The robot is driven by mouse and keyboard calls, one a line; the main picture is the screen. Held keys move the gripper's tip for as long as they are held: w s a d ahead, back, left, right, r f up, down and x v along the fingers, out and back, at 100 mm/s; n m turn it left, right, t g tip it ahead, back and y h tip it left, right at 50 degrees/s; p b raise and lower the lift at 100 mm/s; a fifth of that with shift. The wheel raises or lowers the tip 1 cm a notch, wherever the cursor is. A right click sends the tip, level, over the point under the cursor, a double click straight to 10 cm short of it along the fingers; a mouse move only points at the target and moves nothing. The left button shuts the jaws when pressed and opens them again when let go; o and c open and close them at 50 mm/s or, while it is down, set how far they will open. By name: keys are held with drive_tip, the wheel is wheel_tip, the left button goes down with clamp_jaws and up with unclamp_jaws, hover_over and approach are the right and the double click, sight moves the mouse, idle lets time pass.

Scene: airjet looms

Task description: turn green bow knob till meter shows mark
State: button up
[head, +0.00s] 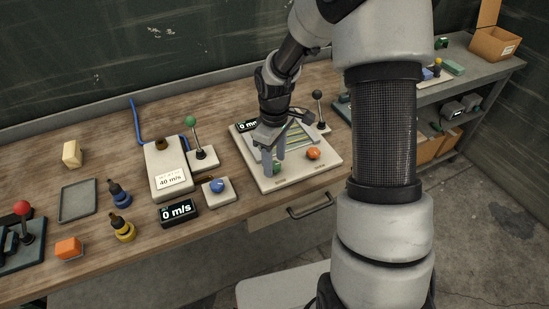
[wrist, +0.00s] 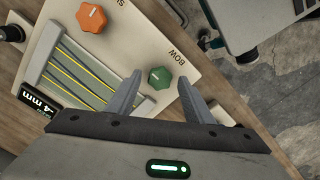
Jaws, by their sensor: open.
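The green bow knob (wrist: 159,78) is a small hexagonal knob beside the word BOW on a pale panel (wrist: 190,62). It also shows partly in the head view (head: 277,168), low on the panel behind my fingers. My gripper (wrist: 160,77) is open, pointing down, with one fingertip on each side of the knob. Contact with the knob cannot be told. In the head view the meter (head: 246,126) is partly hidden by my arm.
An orange knob (wrist: 91,17) sits on the same panel, next to a slanted striped strip field (wrist: 82,72). Left of the panel stand a blue knob box (head: 218,188), a 0 m/s display (head: 179,211) and a green-topped lever (head: 193,133). A black-topped lever (head: 319,108) stands behind.

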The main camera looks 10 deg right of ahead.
drive_tip(key=shift+r+p, duration=2.35)
drive_tip(key=shift+r, duration=0.7)
wheel_tip(320, 180, up, 17)
drive_tip(key=s+r+m+t, duration=0.2)
drive_tip(key=s+r+m, duration=0.2)
drive_tip(key=s, duration=0.6)
drive_tip(key=s+r+m+t+p, duration=0.1)
drive_tip(key=s+r+m+t, duration=0.2)
drive_tip(key=s, duration=0.8)
wheel_tip(320, 180, up, 2)
drive_tip(key=shift+m+t, duration=0.3)
drive_tip(key=shift+m, duration=0.8)
